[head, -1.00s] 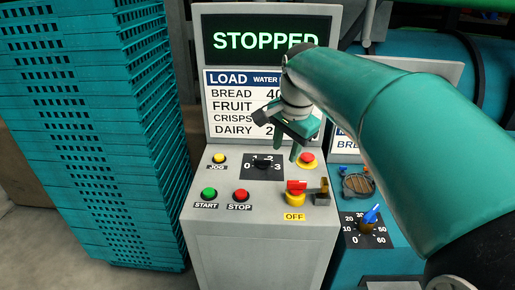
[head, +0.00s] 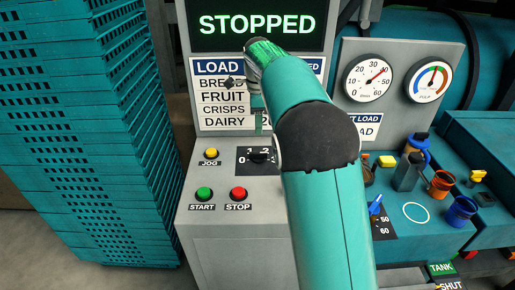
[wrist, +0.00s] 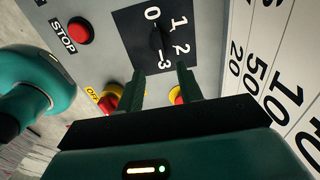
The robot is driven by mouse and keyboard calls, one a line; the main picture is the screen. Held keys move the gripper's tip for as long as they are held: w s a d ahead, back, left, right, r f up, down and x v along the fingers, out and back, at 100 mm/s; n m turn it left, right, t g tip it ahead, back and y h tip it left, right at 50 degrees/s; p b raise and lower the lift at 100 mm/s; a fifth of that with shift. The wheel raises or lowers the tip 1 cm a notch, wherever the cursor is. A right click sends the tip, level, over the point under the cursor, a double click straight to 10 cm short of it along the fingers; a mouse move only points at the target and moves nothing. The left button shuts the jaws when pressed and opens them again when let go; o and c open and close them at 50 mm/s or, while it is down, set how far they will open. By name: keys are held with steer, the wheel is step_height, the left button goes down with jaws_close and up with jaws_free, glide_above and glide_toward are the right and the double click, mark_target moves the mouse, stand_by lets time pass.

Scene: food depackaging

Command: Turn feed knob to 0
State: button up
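A black knob (head: 260,157) sits on a dark plate marked 0 to 3 on the grey sloping panel; my arm covers part of the plate in the head view. In the wrist view the knob (wrist: 157,40) stands amid the numbers 0, 1, 2 and 3, just ahead of my fingers; its exact setting is hard to tell. My gripper (wrist: 160,82) is open, its two fingers apart with nothing between them. A blue-handled knob (head: 376,205) on a dial marked up to 60 lies to the right, partly behind my arm. Neither knob carries a readable name.
The screen (head: 255,25) reads STOPPED. Yellow JOG (head: 211,153), green START (head: 204,194) and red STOP (head: 238,194) buttons sit left of and below the knob plate. The yellow-based OFF switch (wrist: 110,98) is beside my fingers. Stacked teal crates (head: 95,130) stand at left.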

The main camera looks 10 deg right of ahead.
mark_target(258, 152)
step_height(258, 152, down, 11)
steer(key=shift+s+r, duration=0.1)
steer(key=shift+r, duration=0.05)
jaws_close()
